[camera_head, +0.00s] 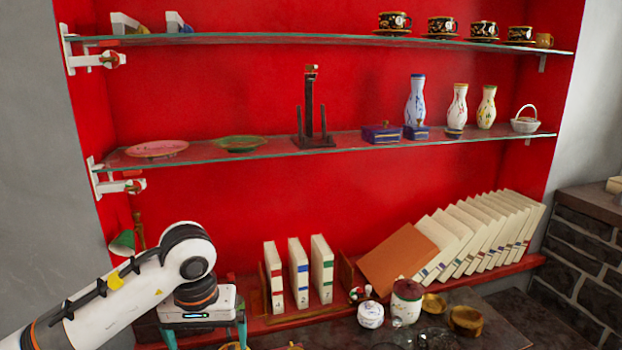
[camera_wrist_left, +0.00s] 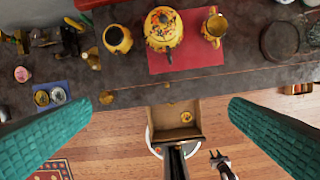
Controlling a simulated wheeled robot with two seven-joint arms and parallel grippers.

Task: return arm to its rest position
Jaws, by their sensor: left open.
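My left arm comes in from the lower left in the head view. Its gripper (camera_head: 205,338) points down in front of the lowest red shelf, and its fingertips are cut off by the bottom edge. In the left wrist view the two teal fingers of the left gripper (camera_wrist_left: 160,108) are wide apart with nothing held between them. Below it are the dark counter's front edge and an open drawer (camera_wrist_left: 183,134) with a small yellow item inside. My right gripper does not clearly show in either view.
A yellow teapot (camera_wrist_left: 163,28) stands on a red mat (camera_wrist_left: 200,54) on the counter, between a yellow jar (camera_wrist_left: 117,38) and a yellow cup (camera_wrist_left: 215,27). White books (camera_head: 298,272) stand right of the arm. Glass shelves (camera_head: 350,143) are above.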

